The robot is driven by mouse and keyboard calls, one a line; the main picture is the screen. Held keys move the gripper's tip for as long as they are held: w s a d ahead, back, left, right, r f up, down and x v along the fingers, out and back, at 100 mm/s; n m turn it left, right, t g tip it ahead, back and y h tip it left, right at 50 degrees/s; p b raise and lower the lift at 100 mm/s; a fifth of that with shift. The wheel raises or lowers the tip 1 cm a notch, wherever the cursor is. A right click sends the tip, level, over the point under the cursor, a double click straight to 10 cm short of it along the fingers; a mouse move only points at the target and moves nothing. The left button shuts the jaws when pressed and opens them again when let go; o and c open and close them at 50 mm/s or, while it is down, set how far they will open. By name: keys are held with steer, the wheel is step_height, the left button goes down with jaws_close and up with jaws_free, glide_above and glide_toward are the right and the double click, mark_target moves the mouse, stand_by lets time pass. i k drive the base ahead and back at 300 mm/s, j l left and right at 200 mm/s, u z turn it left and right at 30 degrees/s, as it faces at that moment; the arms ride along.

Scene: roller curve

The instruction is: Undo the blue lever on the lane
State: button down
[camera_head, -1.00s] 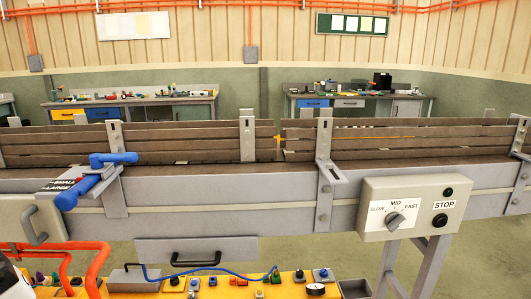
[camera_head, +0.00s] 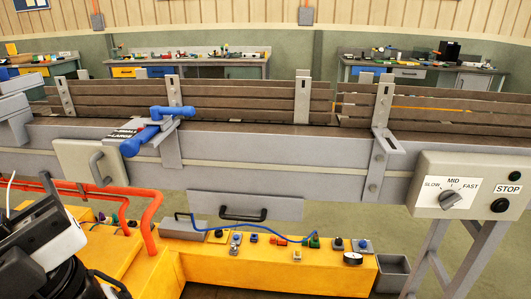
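The blue lever (camera_head: 140,141) is mounted on the front side of the lane (camera_head: 250,146), left of the middle. Its thick grip points down and toward me, and a blue crosspiece (camera_head: 172,113) lies across its top against a grey upright bracket. A small black and white label is beside it, partly covered by the lever. A white and black part at the lower left looks like part of my arm. It is well below the lever and does not touch it. I cannot make out my gripper's fingertips or whether they are open.
A yellow bench (camera_head: 270,266) with buttons and a blue cable stands below the lane. Orange pipes (camera_head: 150,205) rise at its left. A control box (camera_head: 470,186) with a dial and stop button is at the right. A handled grey panel (camera_head: 90,163) is left of the lever.

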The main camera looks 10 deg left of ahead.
mark_target(157, 112)
steer(key=i+l+u, duration=0.15)
steer(key=i+l, duration=0.2)
steer(key=i+l+u, duration=0.15)
steer(key=i+l, duration=0.2)
steer(key=l, duration=0.2)
